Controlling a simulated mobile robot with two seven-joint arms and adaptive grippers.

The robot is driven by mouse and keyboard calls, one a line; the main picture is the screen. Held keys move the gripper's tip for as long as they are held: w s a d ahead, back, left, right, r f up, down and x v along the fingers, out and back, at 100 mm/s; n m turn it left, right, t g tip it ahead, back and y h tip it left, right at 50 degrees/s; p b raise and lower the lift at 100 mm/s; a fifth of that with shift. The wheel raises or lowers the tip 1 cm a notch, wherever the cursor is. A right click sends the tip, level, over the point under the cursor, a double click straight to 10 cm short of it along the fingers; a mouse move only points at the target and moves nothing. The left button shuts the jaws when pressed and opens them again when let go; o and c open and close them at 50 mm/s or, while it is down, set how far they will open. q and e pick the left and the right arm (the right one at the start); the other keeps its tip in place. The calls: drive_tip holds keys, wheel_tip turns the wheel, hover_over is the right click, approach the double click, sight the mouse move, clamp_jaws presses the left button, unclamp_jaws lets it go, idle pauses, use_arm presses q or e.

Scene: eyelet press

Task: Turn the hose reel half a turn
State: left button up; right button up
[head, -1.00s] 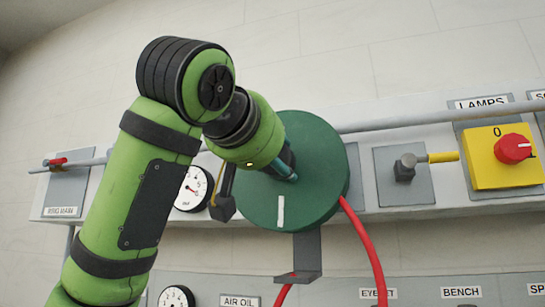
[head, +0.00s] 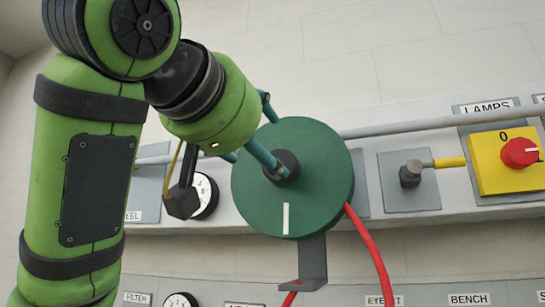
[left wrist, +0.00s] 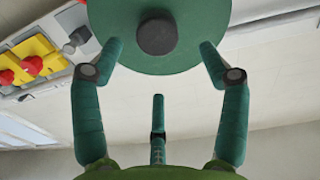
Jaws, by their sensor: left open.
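The hose reel is a dark green disc (head: 325,190) with a black hub (head: 290,160) at its middle and a white stripe (head: 286,218) near its bottom edge. The disc (left wrist: 115,15) and hub (left wrist: 157,37) also show at the top of the left wrist view. My left gripper (left wrist: 160,62) is open, its three teal fingers spread. Two fingertips flank the hub from either side over the disc's lower part, apart from the hub. In the head view one finger overlaps the hub; whether anything touches the reel I cannot tell. My right gripper is not in view.
To the right are a valve with a yellow handle (head: 447,162) and a yellow switch box with a red knob (head: 519,152). A grey pipe (head: 420,122) runs above; a gauge (head: 204,195) is left.

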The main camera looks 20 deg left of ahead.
use_arm(q)
drive_tip(key=s, duration=0.4)
drive_tip(key=shift+a, duration=0.2)
idle(0.4)
